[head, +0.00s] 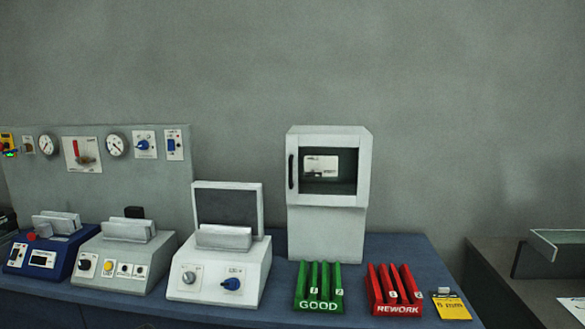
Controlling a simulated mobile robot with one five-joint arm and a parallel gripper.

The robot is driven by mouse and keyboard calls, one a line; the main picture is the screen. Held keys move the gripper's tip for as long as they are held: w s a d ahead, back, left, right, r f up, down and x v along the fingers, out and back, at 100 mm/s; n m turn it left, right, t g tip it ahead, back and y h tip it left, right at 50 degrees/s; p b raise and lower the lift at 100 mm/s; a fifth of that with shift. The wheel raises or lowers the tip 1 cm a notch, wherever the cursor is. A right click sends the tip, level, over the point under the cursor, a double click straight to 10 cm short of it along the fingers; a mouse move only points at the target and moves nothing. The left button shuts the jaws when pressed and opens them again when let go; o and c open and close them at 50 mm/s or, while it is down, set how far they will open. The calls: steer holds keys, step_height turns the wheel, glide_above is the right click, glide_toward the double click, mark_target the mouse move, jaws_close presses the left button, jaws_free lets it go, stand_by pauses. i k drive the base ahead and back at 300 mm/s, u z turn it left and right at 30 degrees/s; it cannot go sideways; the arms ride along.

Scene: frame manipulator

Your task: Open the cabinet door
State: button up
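A white cabinet (326,234) stands on the blue bench, right of the middle of the head view. Its front door (326,200) has a wide pale frame around a dark window and looks shut. A black upright handle (291,171) is on the left side of the door frame. A pale label or part (321,164) shows inside, behind the window. My gripper is not in view.
The blue bench (400,254) also holds a green GOOD rack (319,305), a red REWORK rack (397,310) and a yellow card (451,307). A white machine with a raised lid (219,276) stands left of the cabinet. A grey gauge panel (105,181) is farther left.

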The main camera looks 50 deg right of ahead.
mark_target(328, 166)
steer(key=i, duration=0.85)
steer(key=u, duration=0.05)
